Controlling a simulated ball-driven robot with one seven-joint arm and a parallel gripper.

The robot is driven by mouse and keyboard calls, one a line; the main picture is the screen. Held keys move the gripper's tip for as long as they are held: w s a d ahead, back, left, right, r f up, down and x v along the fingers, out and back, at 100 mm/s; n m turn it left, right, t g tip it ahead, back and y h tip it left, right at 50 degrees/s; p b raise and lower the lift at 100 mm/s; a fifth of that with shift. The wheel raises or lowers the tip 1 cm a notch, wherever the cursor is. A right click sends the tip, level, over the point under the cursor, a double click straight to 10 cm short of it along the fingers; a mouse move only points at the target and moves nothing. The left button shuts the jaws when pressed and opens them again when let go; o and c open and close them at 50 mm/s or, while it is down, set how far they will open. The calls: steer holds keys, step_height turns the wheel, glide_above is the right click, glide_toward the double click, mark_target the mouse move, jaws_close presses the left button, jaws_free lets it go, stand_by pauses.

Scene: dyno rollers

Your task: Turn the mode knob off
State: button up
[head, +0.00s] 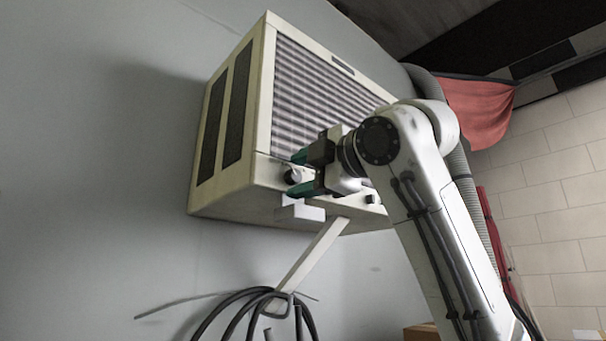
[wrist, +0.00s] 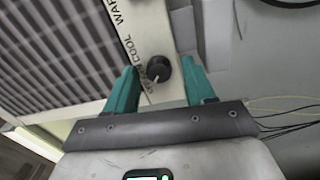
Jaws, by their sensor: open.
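The heater unit (head: 240,165) is a cream box with a slatted grille, fixed on the grey wall. In the wrist view its control strip (wrist: 150,30) carries printed lettering that includes "COOL". The round black mode knob (wrist: 158,68) sits on that strip, with a light pointer mark on it. The knob (head: 292,176) also shows small in the head view, partly hidden by my fingers. My gripper (wrist: 163,85) is open, with a green fingertip on each side of the knob. I see gaps between the fingers and the knob in the wrist view. My gripper (head: 300,174) points at the strip in the head view.
A second dark knob (head: 372,198) is on the strip to the right. A white block (head: 300,211) and a slanted support bar (head: 312,255) are under the unit. Black cables (head: 245,311) hang below. A red cloth (head: 477,110) hangs at right.

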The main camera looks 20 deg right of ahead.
steer(key=b+v, duration=0.4)
steer(key=v, duration=0.6)
steer(key=shift+s+d, duration=0.15)
steer(key=shift+s, duration=0.2)
steer(key=shift+f, duration=0.1)
